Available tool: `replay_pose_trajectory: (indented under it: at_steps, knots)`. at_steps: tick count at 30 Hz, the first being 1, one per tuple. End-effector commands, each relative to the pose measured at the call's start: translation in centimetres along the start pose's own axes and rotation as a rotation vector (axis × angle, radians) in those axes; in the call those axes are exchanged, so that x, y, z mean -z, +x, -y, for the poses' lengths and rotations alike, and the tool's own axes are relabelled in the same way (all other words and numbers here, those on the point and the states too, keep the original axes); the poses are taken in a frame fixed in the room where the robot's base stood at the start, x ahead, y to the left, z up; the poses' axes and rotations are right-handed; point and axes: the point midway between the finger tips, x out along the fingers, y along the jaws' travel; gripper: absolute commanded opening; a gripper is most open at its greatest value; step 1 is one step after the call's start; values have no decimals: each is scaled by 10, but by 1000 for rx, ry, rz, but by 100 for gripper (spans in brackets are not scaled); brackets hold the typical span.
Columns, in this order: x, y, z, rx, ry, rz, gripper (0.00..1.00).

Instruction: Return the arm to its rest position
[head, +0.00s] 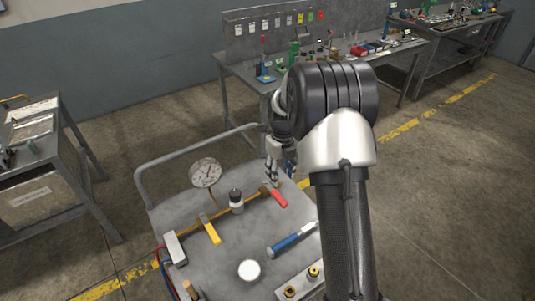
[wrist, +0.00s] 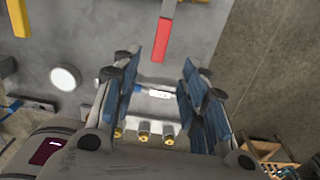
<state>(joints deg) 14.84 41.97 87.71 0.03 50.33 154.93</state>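My arm (head: 345,220) reaches up from the lower right in the head view and bends down over the cart. My gripper (head: 273,172) hangs near the cart's far right side, partly hidden behind my arm. In the wrist view its two blue-padded fingers (wrist: 160,75) stand wide apart, with nothing held between them. A blue-handled tool with a pale shaft (head: 292,239) lies on the cart top beyond the fingers. It also shows in the wrist view (wrist: 158,92), partly hidden by a finger.
Workbenches (head: 232,76) stand behind. Open floor (head: 455,170) lies right.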

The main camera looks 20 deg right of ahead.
Motion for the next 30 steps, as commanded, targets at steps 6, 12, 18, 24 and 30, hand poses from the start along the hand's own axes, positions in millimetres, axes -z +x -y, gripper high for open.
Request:
replay_pose_trajectory:
  at_steps: [6,12,18,24,30]
  knots:
    - [1,-7,-2,3,-35,6,40]
    - [18,-72,-30,36,-394,53,40]
    - [65,-148,-74,111,-973,100,40]
    - [127,-199,-117,219,-1551,116,40]
    - [195,-221,-154,358,-2124,90,40]
